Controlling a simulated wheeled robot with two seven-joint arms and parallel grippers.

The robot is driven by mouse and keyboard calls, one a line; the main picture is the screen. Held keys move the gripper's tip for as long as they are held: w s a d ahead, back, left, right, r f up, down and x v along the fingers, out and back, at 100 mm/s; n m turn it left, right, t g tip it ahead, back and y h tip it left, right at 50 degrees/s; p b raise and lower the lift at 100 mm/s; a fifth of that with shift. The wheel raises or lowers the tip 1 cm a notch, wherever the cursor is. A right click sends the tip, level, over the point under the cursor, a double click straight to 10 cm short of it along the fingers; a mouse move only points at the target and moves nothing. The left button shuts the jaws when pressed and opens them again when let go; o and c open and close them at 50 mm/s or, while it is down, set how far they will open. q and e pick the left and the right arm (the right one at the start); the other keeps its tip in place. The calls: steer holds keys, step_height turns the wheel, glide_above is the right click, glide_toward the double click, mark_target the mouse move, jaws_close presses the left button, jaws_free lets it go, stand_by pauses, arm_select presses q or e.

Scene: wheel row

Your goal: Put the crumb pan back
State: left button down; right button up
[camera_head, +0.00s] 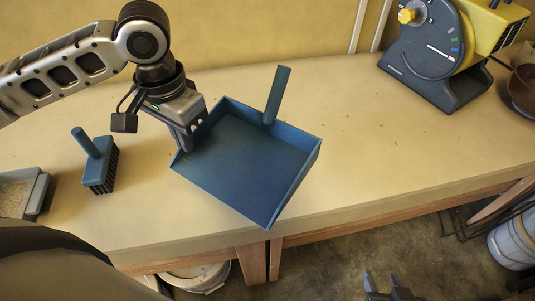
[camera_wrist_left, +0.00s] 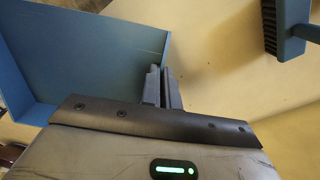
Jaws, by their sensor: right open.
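The crumb pan (camera_head: 245,160) is a blue, shallow, open tray with an upright handle (camera_head: 277,95) at its far side. In the head view it is over the middle of the table, its near corner by the front edge; I cannot tell whether it touches the table. My left gripper (camera_head: 188,142) is at the pan's left wall. In the left wrist view its fingers (camera_wrist_left: 161,88) are close together, with the pan's wall (camera_wrist_left: 167,42) between them. The pan looks empty. My right gripper (camera_head: 392,287) is open and empty over the floor at the bottom.
A blue brush (camera_head: 100,172) stands left of the pan; it also shows in the left wrist view (camera_wrist_left: 287,30). A grey tray (camera_head: 40,190) is at the far left. A dark machine with a yellow knob (camera_head: 407,15) stands at the back right. Small crumbs dot the clear table (camera_head: 400,140).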

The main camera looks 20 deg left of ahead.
mark_target(220, 123)
arm_select(q)
steer(key=w+f, duration=0.1)
steer(key=w, duration=0.1)
steer(key=w+d+f, duration=0.1)
steer(key=w, duration=0.2)
steer(key=w+d+f, duration=0.1)
steer(key=w, duration=0.2)
steer(key=shift+w+d+f, duration=0.1)
steer(key=shift+d+f, duration=0.05)
steer(key=shift+f, duration=0.1)
steer(key=w+f, duration=0.2)
steer(key=f, duration=0.1)
steer(key=w+d+f, duration=0.1)
steer(key=w+f, duration=0.1)
steer(key=shift+w+f, duration=0.15)
steer(key=shift+f, duration=0.1)
steer(key=f, duration=0.3)
steer(key=shift+w, duration=0.2)
steer(key=shift+f, duration=0.25)
steer(key=shift+f, duration=0.1)
steer(key=c, duration=1.6)
jaws_free()
steer(key=shift+c, duration=0.2)
